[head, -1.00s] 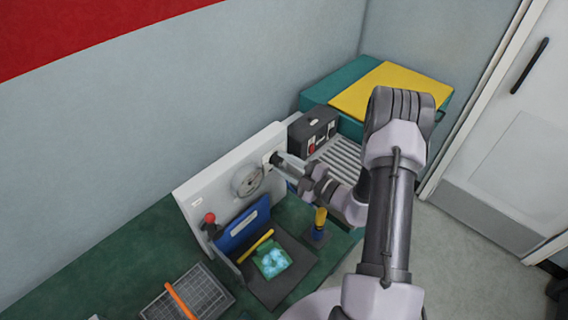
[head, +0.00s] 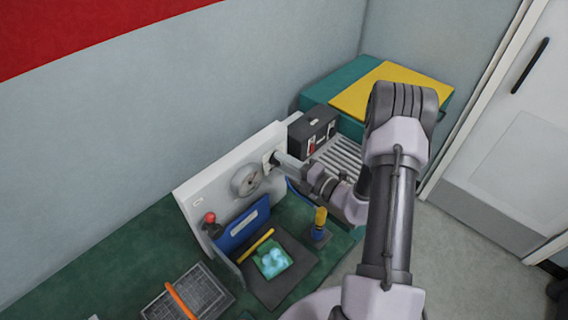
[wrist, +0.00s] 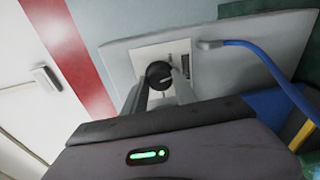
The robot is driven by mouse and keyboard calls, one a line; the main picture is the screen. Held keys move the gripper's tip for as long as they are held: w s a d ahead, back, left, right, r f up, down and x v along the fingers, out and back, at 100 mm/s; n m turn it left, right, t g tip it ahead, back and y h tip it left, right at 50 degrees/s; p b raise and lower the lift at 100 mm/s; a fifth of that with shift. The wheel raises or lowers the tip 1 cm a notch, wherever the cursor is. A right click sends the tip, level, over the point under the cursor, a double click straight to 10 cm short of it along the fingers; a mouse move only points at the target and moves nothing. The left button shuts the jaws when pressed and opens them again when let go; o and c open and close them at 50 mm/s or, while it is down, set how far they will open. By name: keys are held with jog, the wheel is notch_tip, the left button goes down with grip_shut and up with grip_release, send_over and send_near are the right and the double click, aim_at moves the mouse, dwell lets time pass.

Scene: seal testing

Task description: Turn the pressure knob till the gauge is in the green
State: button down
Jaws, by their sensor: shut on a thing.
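The pressure knob (wrist: 158,74) is round and black with a pale pointer line, on a light plate (wrist: 174,54) of the grey panel. My gripper (wrist: 160,88) is shut on the knob, one finger on each side of it, in the wrist view. In the head view my gripper (head: 282,161) reaches the panel's right end, and the knob is mostly hidden there. The round gauge (head: 246,180) sits on the white panel (head: 207,188) just left of my gripper. Its needle and coloured zones are too small to read.
A black box (head: 312,127) and a ribbed grey surface (head: 340,158) lie close behind my gripper. A blue hose (wrist: 262,56) runs nearby.

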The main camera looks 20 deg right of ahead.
jog(key=n+b, duration=0.3)
jog(key=n, duration=0.1)
jog(key=n+h+b, duration=0.1)
jog(key=n+b, duration=0.2)
jog(key=n, duration=0.2)
jog(key=n+b, duration=0.2)
jog(key=n, duration=0.3)
jog(key=shift+a+f+h+b, duration=0.1)
jog(key=shift+f+h+b, duration=0.2)
jog(key=shift+b, duration=0.1)
jog(key=n+b, duration=0.4)
jog(key=shift+r+n+t+b, duration=0.2)
jog(key=shift+n+t+b, duration=0.1)
jog(key=c, duration=1)
grip_release()
